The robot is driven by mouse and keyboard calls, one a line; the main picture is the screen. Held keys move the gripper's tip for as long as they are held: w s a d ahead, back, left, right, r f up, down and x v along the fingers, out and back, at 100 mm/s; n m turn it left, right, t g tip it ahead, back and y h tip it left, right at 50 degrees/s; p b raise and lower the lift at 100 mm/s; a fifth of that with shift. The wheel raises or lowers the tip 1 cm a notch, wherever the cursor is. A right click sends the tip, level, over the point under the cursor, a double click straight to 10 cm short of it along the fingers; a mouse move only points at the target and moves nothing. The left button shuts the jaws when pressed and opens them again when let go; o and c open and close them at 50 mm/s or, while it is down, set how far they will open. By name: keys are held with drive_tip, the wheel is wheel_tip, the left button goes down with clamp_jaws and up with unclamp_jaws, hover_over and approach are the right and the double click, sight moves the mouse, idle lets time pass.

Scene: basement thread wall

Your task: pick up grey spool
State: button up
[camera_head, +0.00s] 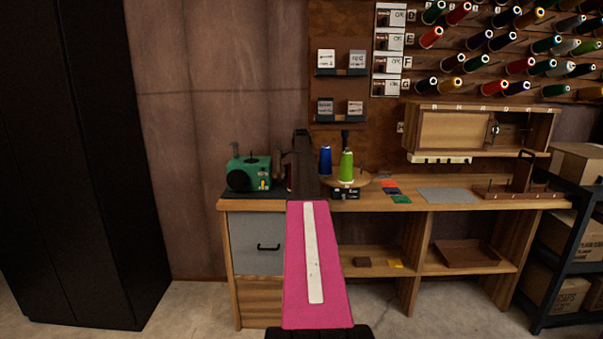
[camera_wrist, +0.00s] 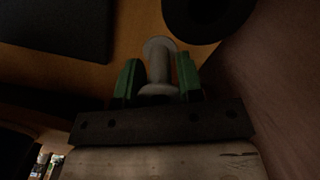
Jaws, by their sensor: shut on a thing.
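The grey spool (camera_wrist: 159,64) shows in the wrist view, with a round flange at each end and a bare, narrow core. My gripper (camera_wrist: 157,80) has a green finger on each side of the spool and is shut on it. The spool is close to the wooden bench top (camera_wrist: 85,68); I cannot tell whether it touches the wood. In the head view my pink arm reaches to the bench's back left part and hides the spool.
A blue cone (camera_head: 325,160) and a green cone (camera_head: 346,166) stand just right of my arm, by a round wooden plate (camera_head: 361,181). A green radio-like box (camera_head: 249,173) stands to the left. A grey mat (camera_head: 447,195) lies farther right. Thread cones fill the wall rack.

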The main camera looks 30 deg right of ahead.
wheel_tip(320, 180, up, 18)
drive_tip(key=r, duration=0.1)
drive_tip(key=s+a, duration=0.4)
drive_tip(key=s, duration=0.3)
drive_tip(key=s+a+f, duration=0.1)
drive_tip(key=s+a, duration=0.4)
drive_tip(key=s, duration=0.3)
drive_tip(key=shift+s+a, duration=0.2)
